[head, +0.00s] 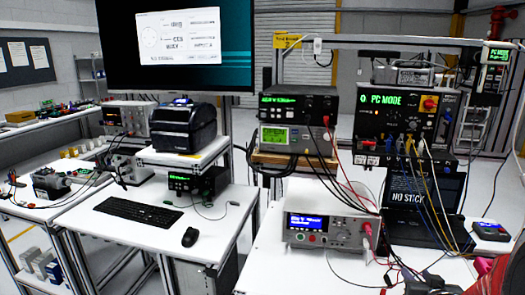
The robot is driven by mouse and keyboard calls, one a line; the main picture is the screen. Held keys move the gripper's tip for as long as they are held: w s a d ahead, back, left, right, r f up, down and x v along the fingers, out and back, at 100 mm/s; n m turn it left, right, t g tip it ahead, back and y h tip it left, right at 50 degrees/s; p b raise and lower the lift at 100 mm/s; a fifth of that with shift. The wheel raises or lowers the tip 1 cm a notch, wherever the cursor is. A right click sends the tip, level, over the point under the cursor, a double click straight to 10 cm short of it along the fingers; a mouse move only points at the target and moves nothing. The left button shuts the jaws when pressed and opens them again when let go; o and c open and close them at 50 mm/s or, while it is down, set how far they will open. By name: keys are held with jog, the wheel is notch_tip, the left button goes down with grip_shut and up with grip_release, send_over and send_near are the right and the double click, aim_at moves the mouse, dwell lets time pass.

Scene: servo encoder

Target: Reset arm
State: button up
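My gripper is not clearly seen in the head view. A white bench instrument (330,230) with a blue display stands on the right bench. A black unit reading "PC MODE" (409,112) stands behind it, with several coloured cables hanging from its front. A laptop (415,205) showing "NO STICK" sits below that unit, partly covered by the cables.
A left desk holds a keyboard (145,214), a mouse (190,237) and a label printer (183,127) on a raised shelf. A large monitor (176,47) stands behind. Loose cables lie across the right bench. A narrow gap separates the two benches.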

jog(key=s+a+r+g, duration=0.2)
jog(key=s+a+r, duration=0.15)
jog(key=a, duration=0.25)
jog(key=s+a+r+g, duration=0.1)
jog(key=s+a+r, duration=0.25)
jog(key=a, duration=0.25)
jog(key=s+a+r+n+g+y, duration=0.1)
jog(key=s+a+g, duration=0.1)
jog(key=s+a, duration=0.6)
jog(key=s+a+r+n+g+y, duration=0.1)
jog(key=s+a+r+g+y, duration=0.1)
jog(key=s+a, duration=0.6)
jog(key=shift+s+r+n+y, duration=0.25)
jog(key=shift+n+y, duration=0.05)
jog(key=shift+n, duration=0.1)
jog(key=shift+a, duration=0.1)
dwell(0.8)
